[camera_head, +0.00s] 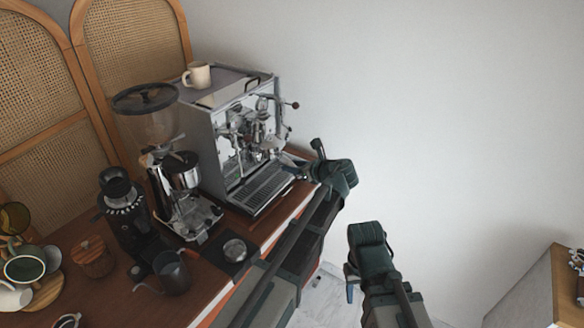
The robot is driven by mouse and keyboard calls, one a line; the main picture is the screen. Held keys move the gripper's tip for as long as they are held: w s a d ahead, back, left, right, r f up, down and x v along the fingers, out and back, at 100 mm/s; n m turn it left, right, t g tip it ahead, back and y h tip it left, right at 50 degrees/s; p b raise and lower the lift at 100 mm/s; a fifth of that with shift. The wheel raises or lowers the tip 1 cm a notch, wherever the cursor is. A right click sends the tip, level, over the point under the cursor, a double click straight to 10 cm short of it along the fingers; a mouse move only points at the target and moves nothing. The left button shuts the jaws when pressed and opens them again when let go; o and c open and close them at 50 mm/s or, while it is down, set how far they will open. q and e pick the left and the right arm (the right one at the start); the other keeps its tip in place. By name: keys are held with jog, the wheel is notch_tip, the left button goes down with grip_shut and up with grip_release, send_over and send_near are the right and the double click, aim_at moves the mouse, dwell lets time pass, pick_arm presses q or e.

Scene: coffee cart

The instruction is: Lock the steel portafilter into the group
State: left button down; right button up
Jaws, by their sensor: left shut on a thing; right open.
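The espresso machine (195,125) stands on the wooden counter, with its chrome group (262,125) at the front. My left gripper (295,166) is at the machine's front, just right of and below the group, shut on what looks like the handle of the steel portafilter (272,144). The portafilter's head appears right under the group; its handle is mostly hidden by the fingers. I cannot tell whether the head is seated or how far it is turned. My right gripper (351,278) is open and empty, off the counter's front edge.
A drip tray (258,190) lies below the group. A grinder (182,175), a smaller black grinder (125,208), a dark pitcher (173,272) and cups stand left. A cup (197,75) sits on the machine. Space right of the counter is free.

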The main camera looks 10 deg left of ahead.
pick_arm(q)
jog(key=shift+w+d+n+g+y, duration=0.4)
jog(key=shift+w+n+g, duration=0.1)
jog(key=shift+w+n, duration=0.15)
dwell(0.3)
jog(key=shift+w+d+n+g+y, duration=0.3)
jog(key=shift+w+n+g, duration=0.25)
jog(key=shift+w+g, duration=0.15)
jog(key=shift+w+d+n+g, duration=0.25)
jog(key=shift+w+n+g, duration=0.4)
jog(key=shift+n+g, duration=0.05)
jog(key=shift+c, duration=2.2)
grip_release()
